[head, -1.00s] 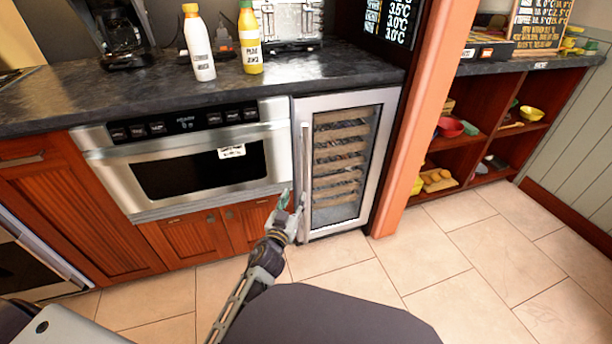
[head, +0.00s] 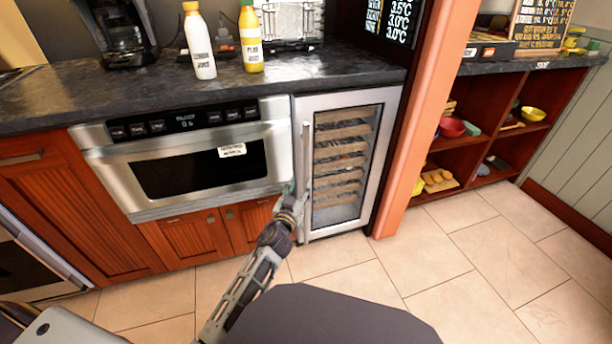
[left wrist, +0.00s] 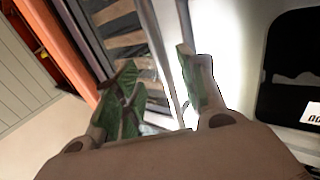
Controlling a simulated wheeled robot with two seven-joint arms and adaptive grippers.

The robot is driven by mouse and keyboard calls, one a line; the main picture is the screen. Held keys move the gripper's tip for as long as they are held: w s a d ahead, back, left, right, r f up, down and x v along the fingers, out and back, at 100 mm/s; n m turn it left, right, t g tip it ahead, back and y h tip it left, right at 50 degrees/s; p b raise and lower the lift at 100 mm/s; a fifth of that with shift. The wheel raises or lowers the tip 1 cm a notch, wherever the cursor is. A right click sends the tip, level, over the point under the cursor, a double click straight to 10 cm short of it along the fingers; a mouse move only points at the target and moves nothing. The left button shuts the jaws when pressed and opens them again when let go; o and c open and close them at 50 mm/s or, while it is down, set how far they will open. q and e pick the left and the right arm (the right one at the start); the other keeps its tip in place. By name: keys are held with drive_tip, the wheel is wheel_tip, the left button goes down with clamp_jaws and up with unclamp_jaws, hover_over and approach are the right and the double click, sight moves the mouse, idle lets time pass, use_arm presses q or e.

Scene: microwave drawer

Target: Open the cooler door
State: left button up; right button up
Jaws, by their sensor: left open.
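The cooler (head: 385,150) is built in under the counter, with a metal-framed glass door that stands closed. Its vertical bar handle (head: 307,150) is on the door's left side; the handle also shows in the left wrist view (left wrist: 158,45). My left gripper (head: 293,197) is at the lower part of the handle. In the left wrist view my left gripper (left wrist: 160,85) is open, with green pads on its fingers. The handle runs between the two fingers in that picture; whether it touches either one I cannot tell. My right gripper is not in view.
A steel microwave drawer (head: 200,165) sits left of the cooler, with wooden cabinet doors (head: 195,238) below. An orange post (head: 425,120) stands right of the cooler. Bottles (head: 200,50) stand on the dark counter (head: 170,92). The tiled floor (head: 375,270) before the cooler is clear.

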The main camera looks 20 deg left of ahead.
sight(305, 176)
use_arm(q)
drive_tip(key=shift+w+b, duration=0.4)
drive_tip(key=shift+w, duration=1.55)
drive_tip(key=shift+w+b, duration=0.3)
drive_tip(key=shift+w, duration=1.7)
drive_tip(key=shift+c, duration=0.8)
clamp_jaws()
